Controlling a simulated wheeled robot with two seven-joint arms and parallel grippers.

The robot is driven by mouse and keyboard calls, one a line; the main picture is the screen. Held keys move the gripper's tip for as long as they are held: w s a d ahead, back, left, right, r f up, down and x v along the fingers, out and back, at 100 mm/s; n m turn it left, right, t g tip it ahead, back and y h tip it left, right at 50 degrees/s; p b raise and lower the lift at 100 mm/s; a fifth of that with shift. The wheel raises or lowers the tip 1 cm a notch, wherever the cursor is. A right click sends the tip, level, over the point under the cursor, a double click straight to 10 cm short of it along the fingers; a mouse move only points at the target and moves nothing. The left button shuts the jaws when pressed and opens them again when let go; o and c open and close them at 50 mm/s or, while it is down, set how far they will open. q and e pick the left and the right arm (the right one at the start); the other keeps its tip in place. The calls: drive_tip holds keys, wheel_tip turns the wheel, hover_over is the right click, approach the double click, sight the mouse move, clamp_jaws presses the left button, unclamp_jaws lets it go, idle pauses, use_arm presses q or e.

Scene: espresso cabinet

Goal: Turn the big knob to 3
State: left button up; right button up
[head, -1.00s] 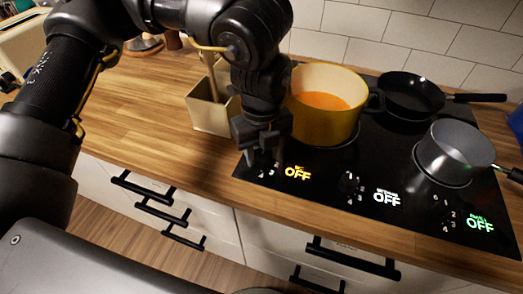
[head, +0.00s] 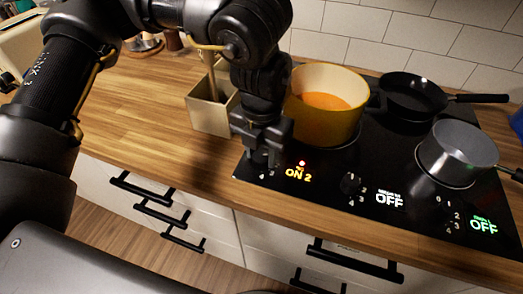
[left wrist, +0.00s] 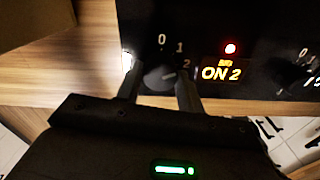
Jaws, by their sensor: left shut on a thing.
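The big knob (left wrist: 160,78) is at the left end of the black cooktop. In the left wrist view it sits between the fingers of my left gripper (left wrist: 160,82), which is shut on it. Numbers 0, 1 and 2 show around the knob; part of the dial is hidden by the fingers. The display (left wrist: 221,73) beside it reads "ON 2" in yellow, with a red light above. In the head view my left gripper (head: 262,160) covers most of the knob, and the display (head: 299,175) also reads "ON 2". My right gripper is not in view.
A yellow pot (head: 325,105) with orange contents stands just behind the knob. A grey saucepan (head: 458,150) and a black pan (head: 412,97) are to the right. Two other knobs (head: 350,183) have displays reading "OFF". A beige holder (head: 208,118) stands left of the cooktop.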

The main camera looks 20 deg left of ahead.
sight(261, 155)
use_arm(q)
drive_tip(key=m, duration=0.5)
drive_tip(key=shift+m, duration=0.3)
drive_tip(key=m, duration=0.4)
drive_tip(key=shift+w+m, duration=0.1)
drive_tip(key=shift+m, duration=0.3)
drive_tip(key=o, duration=1)
drive_tip(key=shift+r, duration=0.1)
wheel_tip(261, 155, up, 11)
drive_tip(key=shift+a+f, duration=0.1)
drive_tip(key=shift+f, duration=0.05)
